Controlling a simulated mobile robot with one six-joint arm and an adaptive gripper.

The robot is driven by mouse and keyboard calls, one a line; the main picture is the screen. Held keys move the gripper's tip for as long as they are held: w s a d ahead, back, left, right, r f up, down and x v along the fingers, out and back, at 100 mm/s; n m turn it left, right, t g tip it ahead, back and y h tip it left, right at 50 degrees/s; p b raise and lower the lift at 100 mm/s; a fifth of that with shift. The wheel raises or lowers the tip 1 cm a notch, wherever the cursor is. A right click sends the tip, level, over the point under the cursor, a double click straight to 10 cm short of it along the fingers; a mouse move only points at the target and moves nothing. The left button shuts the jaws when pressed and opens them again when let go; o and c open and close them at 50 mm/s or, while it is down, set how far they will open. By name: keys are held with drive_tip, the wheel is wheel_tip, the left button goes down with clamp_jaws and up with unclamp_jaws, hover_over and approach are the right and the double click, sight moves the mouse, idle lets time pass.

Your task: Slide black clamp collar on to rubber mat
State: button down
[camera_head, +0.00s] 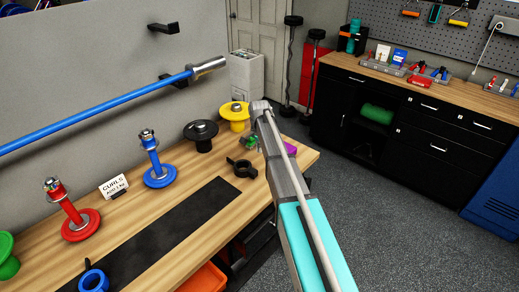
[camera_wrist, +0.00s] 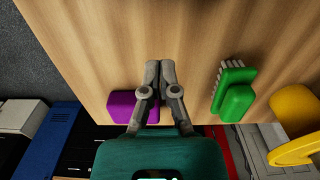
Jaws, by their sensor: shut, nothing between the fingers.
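The black clamp collar (camera_head: 241,168) lies flat on the wooden bench, beyond the far right end of the black rubber mat (camera_head: 165,236). It is off the mat, with bare wood between them. It does not show in the wrist view. My gripper (camera_wrist: 160,64) is shut and empty in the wrist view, over the bench between a purple block (camera_wrist: 133,106) and a green brush (camera_wrist: 235,93). In the head view my arm hides the fingers, to the right of the collar.
A yellow disc (camera_head: 235,113) stands behind the collar. The wood between collar and mat is clear.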

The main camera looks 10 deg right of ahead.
sight(255, 167)
drive_tip(key=shift+f+b, duration=2.1)
drive_tip(key=shift+f, duration=0.35)
drive_tip(key=shift+s+a+r, duration=0.25)
drive_tip(key=shift+s+a, duration=0.8)
drive_tip(key=shift+a, duration=0.15)
drive_tip(key=shift+s+a, duration=0.2)
drive_tip(key=shift+a, duration=0.15)
